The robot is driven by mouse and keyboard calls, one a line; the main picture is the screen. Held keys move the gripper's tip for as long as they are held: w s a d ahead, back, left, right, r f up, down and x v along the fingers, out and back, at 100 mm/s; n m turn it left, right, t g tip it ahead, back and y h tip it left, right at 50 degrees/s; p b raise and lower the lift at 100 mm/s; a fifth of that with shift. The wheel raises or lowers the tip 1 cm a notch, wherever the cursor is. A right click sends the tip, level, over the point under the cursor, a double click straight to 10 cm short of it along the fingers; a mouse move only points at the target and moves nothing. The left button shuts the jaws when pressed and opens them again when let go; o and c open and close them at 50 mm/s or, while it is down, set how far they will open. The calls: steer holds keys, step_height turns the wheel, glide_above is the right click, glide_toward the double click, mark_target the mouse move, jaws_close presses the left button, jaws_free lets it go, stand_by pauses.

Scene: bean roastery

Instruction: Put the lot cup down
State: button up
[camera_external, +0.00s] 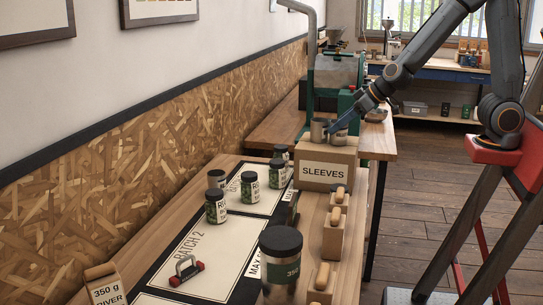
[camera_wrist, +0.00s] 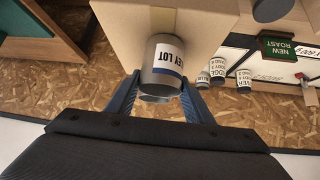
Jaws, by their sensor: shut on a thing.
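The lot cup (camera_wrist: 162,58) is grey with a white label ending in "EY LOT" and a dark blue band. In the wrist view it sits between the two blue fingers of my gripper (camera_wrist: 158,98), which is shut on it. In the external view my gripper (camera_external: 335,130) is over the top of the cardboard box (camera_external: 325,174) marked "SLEEVES". A grey cylinder (camera_external: 317,131) shows there beside the fingers. The box also shows behind the cup in the wrist view (camera_wrist: 120,30). I cannot tell whether the held cup touches the box top.
Several dark-lidded jars (camera_external: 216,206) stand on the marked mat (camera_external: 190,258) on the near table. Wooden-handled blocks (camera_external: 333,232) line its right side. A large dark-lidded jar (camera_external: 281,258) stands in front. A green machine (camera_external: 335,75) is behind the box.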

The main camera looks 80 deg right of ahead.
steer(key=shift+f, duration=0.1)
steer(key=o, duration=1.1)
steer(key=shift+r, duration=0.2)
steer(key=shift+p+v, duration=3.1)
steer(key=shift+v, duration=2.8)
steer(key=s+d+f+g, duration=0.1)
steer(key=s+f+g, duration=0.1)
steer(key=s+f, duration=0.1)
steer(key=s+d+f+g, duration=0.1)
steer(key=s+f+g, duration=0.1)
steer(key=s+f, duration=0.2)
steer(key=s+d+f+n+g+y, duration=0.1)
steer(key=s+f+g, duration=0.1)
steer(key=s+f, duration=0.1)
steer(key=shift+s+d+f+g, duration=0.25)
steer(key=shift+s+f+g, duration=0.15)
steer(key=shift+s, duration=0.1)
